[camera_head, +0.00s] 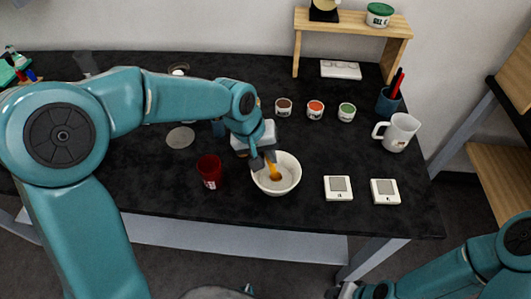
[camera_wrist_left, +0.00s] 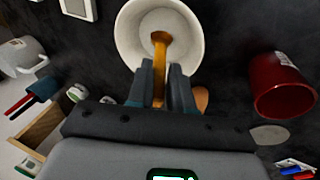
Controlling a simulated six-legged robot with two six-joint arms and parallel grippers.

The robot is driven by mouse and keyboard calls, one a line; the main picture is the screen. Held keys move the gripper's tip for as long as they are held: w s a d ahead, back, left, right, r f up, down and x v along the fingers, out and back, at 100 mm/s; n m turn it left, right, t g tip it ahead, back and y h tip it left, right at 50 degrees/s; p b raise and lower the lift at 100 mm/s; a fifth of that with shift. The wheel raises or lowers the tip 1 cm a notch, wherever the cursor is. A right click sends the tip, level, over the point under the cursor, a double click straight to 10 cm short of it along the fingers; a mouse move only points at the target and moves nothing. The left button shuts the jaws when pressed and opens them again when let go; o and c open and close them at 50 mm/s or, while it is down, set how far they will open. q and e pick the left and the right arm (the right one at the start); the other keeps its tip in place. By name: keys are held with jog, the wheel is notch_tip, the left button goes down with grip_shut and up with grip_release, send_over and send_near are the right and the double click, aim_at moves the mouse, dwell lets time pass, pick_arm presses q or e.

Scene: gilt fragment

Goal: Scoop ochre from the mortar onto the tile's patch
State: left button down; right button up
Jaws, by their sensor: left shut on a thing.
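My left gripper (camera_head: 264,162) is shut on an ochre-yellow scoop (camera_head: 272,168). The scoop reaches down into the white mortar (camera_head: 291,187), and its tip is inside the bowl. In the left wrist view the scoop (camera_wrist_left: 159,65) stands between the fingers of the left gripper (camera_wrist_left: 160,85), with its end over the mortar's (camera_wrist_left: 123,30) inside. A darker brownish spot shows at the scoop's tip; I cannot tell scoop from ochre there. Two white tiles with grey patches, a left one (camera_head: 338,196) and a right one (camera_head: 384,200), lie right of the mortar. My right gripper (camera_head: 346,291) is only partly visible at the bottom.
A dark red cup (camera_head: 209,171) stands left of the mortar. Three small tubs (camera_head: 315,109) stand behind it. A white mug (camera_head: 399,132) and a pen holder (camera_head: 388,101) stand at the right. A wooden shelf (camera_head: 350,20) is at the back. The table between mortar and tiles is clear.

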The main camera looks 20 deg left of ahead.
pick_arm(q)
notch_tip(320, 180, up, 7)
jog(key=p, duration=0.4)
jog(key=shift+f, duration=0.15)
dwell(0.7)
